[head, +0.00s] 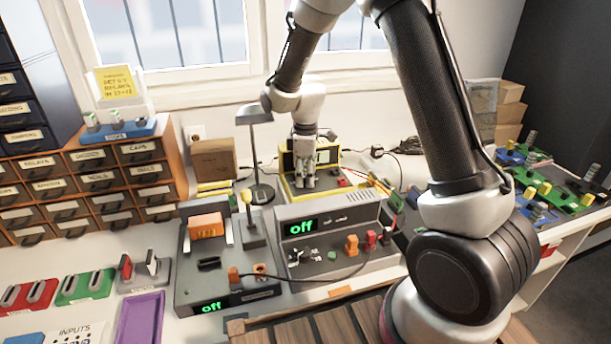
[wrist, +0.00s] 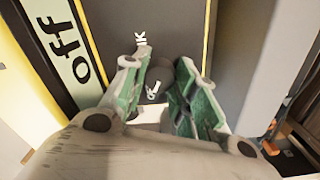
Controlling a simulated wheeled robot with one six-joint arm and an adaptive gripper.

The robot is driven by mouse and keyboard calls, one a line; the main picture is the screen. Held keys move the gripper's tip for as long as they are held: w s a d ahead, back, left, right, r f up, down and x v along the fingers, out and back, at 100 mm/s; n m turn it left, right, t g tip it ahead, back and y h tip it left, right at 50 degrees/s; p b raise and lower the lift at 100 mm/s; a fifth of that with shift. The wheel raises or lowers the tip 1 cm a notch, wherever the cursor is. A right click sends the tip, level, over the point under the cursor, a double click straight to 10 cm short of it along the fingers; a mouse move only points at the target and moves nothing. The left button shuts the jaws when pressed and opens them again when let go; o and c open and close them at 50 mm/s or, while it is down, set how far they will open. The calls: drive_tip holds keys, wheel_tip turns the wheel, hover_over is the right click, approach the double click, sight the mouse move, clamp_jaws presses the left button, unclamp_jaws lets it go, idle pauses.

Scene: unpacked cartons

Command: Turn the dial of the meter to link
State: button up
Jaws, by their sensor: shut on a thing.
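The meter (head: 287,162) is a yellow-edged box with a dark face at the back of the bench. In the wrist view its display (wrist: 68,42) reads "off". The dark dial (wrist: 159,74) sits between my fingertips. A partly covered white label ending in "NK" is beside one finger, and a white mark shows just below the dial. My gripper (head: 303,182) reaches down onto the meter face. In the wrist view my green-padded fingers (wrist: 157,85) are shut on the dial from both sides. The fingers hide part of the dial and its other labels.
A grey power unit (head: 330,212) reading "off" stands in front of the meter, with a cable and plugs. A grey station (head: 215,262) with a lever is at its left. A desk lamp (head: 254,115) stands close to my gripper's left. Drawers (head: 85,160) are further left.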

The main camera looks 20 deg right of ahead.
drive_tip(key=shift+m, duration=0.3)
drive_tip(key=m, duration=1.1)
drive_tip(key=shift+m, duration=0.4)
drive_tip(key=m, duration=1.1)
drive_tip(key=shift+m, duration=0.5)
drive_tip(key=o, duration=1.1)
drive_tip(key=shift+c, duration=0.2)
